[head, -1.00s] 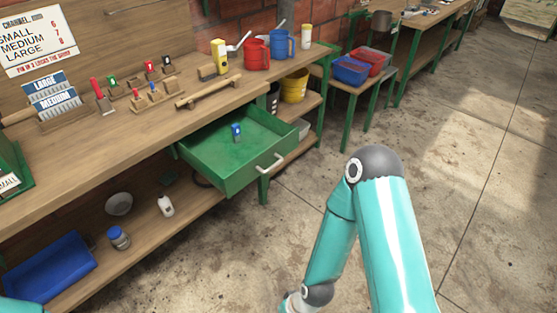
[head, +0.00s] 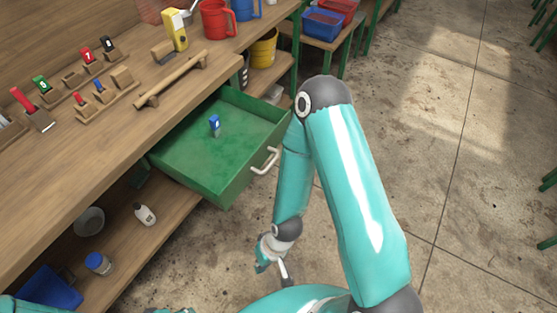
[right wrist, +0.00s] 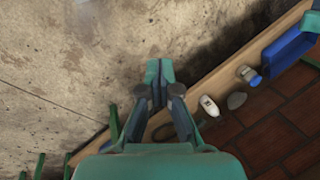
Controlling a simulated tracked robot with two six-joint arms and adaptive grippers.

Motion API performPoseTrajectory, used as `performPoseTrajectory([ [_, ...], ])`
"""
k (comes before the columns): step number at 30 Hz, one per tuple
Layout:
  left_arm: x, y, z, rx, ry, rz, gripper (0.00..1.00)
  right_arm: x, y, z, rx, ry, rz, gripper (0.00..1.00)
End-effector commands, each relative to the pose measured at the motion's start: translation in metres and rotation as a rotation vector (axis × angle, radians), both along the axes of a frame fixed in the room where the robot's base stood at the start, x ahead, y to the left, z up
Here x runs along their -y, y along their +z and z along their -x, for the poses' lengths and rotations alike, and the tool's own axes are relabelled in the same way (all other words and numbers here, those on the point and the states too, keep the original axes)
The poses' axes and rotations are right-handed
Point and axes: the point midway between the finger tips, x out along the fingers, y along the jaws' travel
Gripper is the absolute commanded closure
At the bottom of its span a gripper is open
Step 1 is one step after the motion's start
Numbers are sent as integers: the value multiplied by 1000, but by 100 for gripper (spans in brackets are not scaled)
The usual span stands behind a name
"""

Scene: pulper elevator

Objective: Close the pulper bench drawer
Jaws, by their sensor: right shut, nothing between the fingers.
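The green bench drawer (head: 185,155) is pulled out from under the wooden bench top in the head view. Its pale handle (head: 266,161) is on the front panel, facing right. A small blue-topped item (head: 214,125) stands inside the drawer. My right gripper (head: 273,268) is below and in front of the drawer, apart from the handle. In the right wrist view its fingers (right wrist: 159,78) are together with nothing between them, over the floor. Only a sliver of what may be my left gripper shows at the bottom edge of the head view.
The bench top (head: 100,140) holds numbered blocks, a wooden bar (head: 172,80) and a red jug (head: 217,19). The lower shelf carries a white bottle (head: 145,214), a blue-lidded jar (head: 98,263) and a blue tray (head: 50,288). Concrete floor (head: 460,180) at the right is open.

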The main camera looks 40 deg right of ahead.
Motion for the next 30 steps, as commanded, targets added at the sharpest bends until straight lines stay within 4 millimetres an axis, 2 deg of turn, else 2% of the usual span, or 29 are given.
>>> performPoseTrajectory([
  [5,0,0,0,-1,0,0,58,0,0,0,-1,0,0,100],
  [8,0,-1,0,0,0,0,42,2,0,-1,-3,-13,2,100],
  [11,0,-7,0,0,0,0,40,13,-1,-6,-22,-87,10,100],
  [14,0,-19,0,0,0,0,40,37,0,-15,-69,-261,20,100],
  [17,0,-36,0,0,0,0,40,72,5,-25,-144,-543,12,100],
  [22,0,-71,0,0,0,0,40,138,31,-37,-302,-1184,-118,100],
  [27,0,-102,0,0,0,0,40,189,83,-49,-425,-1759,-431,100],
  [30,0,-116,0,0,0,0,40,211,118,-55,-467,-1979,-651,100],
])
